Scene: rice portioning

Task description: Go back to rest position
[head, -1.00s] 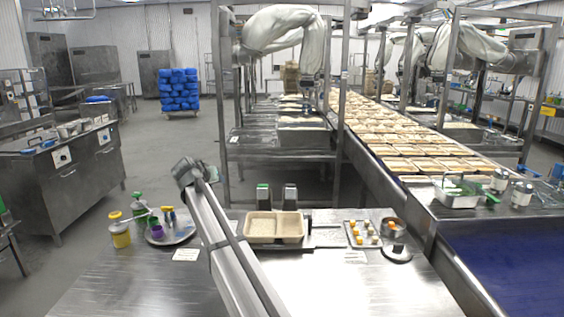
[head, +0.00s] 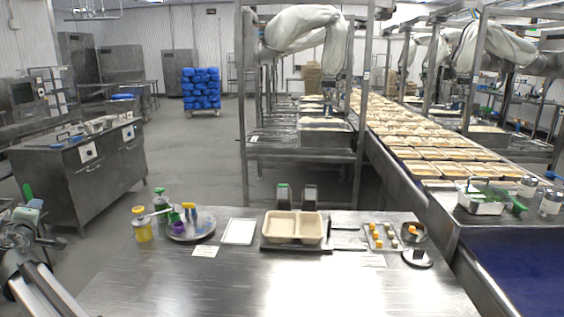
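My arm shows only at the lower left edge of the head view, off the left side of the steel table (head: 190,285). My gripper itself is not visible, so its fingers and anything in them cannot be seen. A beige two-compartment tray (head: 293,241) sits upright on a dark flat base (head: 268,247) at the table's back middle. Its contents are too pale to tell apart from the tray.
A round plate (head: 204,233) with small tools, a yellow jar (head: 142,231) and a green spray bottle (head: 160,204) stand at the table's back left. A white square (head: 239,231) lies beside the tray. A small tray of yellow-orange pieces (head: 374,246) is at right. The front is clear.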

